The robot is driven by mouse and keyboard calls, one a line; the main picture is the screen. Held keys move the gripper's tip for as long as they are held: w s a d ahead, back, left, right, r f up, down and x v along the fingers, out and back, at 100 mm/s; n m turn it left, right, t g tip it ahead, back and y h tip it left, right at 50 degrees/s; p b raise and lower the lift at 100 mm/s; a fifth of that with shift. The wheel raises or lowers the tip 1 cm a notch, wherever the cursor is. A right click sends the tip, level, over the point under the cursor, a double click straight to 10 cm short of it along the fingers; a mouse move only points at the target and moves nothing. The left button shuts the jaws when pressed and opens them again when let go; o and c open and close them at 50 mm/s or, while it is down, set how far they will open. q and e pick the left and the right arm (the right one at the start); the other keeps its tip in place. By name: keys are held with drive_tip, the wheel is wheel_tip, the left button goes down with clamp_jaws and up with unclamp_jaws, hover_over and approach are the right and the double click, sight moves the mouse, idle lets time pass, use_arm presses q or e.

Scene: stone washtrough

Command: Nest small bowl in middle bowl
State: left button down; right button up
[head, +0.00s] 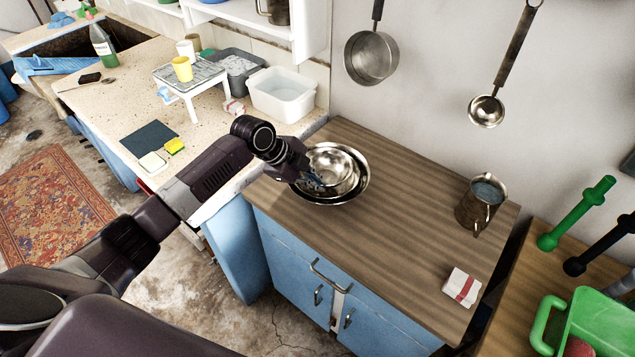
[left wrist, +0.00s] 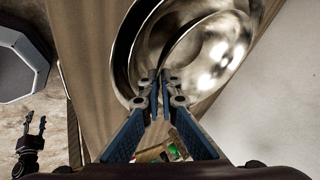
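The shiny steel bowls stand together near the left end of the wooden counter. A wide outer bowl (head: 352,194) surrounds smaller steel rims, and the small bowl (head: 331,163) shows at the top of the stack. In the left wrist view the small bowl (left wrist: 215,55) lies within a larger bowl rim (left wrist: 122,55). I cannot tell how deep it sits or clearly separate the middle bowl. My left gripper (head: 312,182) is at the left front of the bowls, its fingers (left wrist: 160,82) closed on the near rim of the small bowl. My right gripper (left wrist: 32,125) is open and empty, away from the bowls.
A pan (head: 371,57) and a ladle (head: 487,110) hang on the wall behind. A white tub (head: 282,95) stands at the left.

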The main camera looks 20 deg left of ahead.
use_arm(q)
drive_tip(key=shift+f, duration=0.2)
drive_tip(key=shift+f+b, duration=0.65)
drive_tip(key=shift+f, duration=0.1)
drive_tip(key=shift+f, duration=0.1)
drive_tip(key=shift+f, duration=0.25)
idle(0.6)
drive_tip(key=c, duration=2.1)
unclamp_jaws()
drive_tip(key=shift+s, duration=0.1)
drive_tip(key=shift+o, duration=0.4)
drive_tip(key=shift+f, duration=0.1)
drive_tip(key=o, duration=0.4)
